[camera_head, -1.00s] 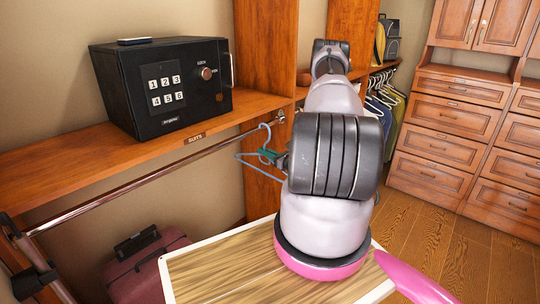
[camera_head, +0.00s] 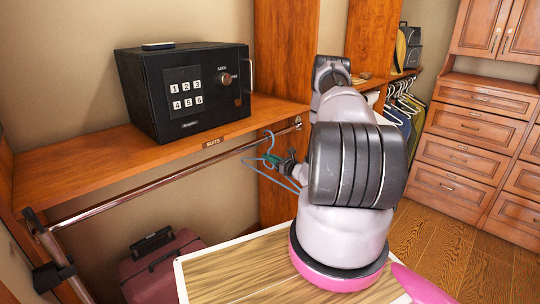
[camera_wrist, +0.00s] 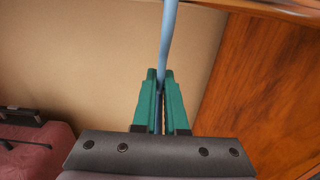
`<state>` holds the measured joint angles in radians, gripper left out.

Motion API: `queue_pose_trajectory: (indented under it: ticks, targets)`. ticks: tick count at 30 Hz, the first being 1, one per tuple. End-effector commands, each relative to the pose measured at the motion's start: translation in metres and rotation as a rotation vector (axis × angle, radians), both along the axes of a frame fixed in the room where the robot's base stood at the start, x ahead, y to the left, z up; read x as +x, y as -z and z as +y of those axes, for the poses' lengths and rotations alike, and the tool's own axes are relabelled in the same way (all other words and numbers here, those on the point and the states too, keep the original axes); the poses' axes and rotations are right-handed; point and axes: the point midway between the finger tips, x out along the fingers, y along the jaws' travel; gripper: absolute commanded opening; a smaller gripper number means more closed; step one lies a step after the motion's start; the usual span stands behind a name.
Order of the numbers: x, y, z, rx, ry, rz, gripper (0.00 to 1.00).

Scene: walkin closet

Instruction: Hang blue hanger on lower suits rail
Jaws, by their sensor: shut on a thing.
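The blue hanger (camera_head: 284,183) is held in my gripper (camera_head: 273,160), whose green fingers are shut on it. In the wrist view the hanger's blue neck (camera_wrist: 169,40) rises between the green fingertips of my gripper (camera_wrist: 160,78). Its hook shows above the gripper in the head view, close to the right part of the lower suits rail (camera_head: 170,180). I cannot tell whether the hook touches the rail. The rail is a bare metal bar under the shelf marked SUITS. My arm hides part of the scene right of the hanger.
A black safe (camera_head: 188,90) stands on the wooden shelf (camera_head: 70,170) above the rail. A wine-red suitcase (camera_head: 160,268) stands below. A wooden panel (camera_head: 275,215) is behind the hanger. Clothes on hangers (camera_head: 402,105) and a drawer cabinet (camera_head: 465,140) are at the right.

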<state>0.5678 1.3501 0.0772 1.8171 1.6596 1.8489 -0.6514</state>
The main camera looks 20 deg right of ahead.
Motion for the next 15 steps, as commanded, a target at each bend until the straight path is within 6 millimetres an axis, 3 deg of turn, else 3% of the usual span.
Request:
queue_pose_trajectory:
  ticks: [14,15]
  targets:
    - [0.0005,0.0064,0.0,-0.001,0.0,-0.001,0.0]
    - [0.0005,0.0065,0.0,-0.001,0.0,0.0,0.25]
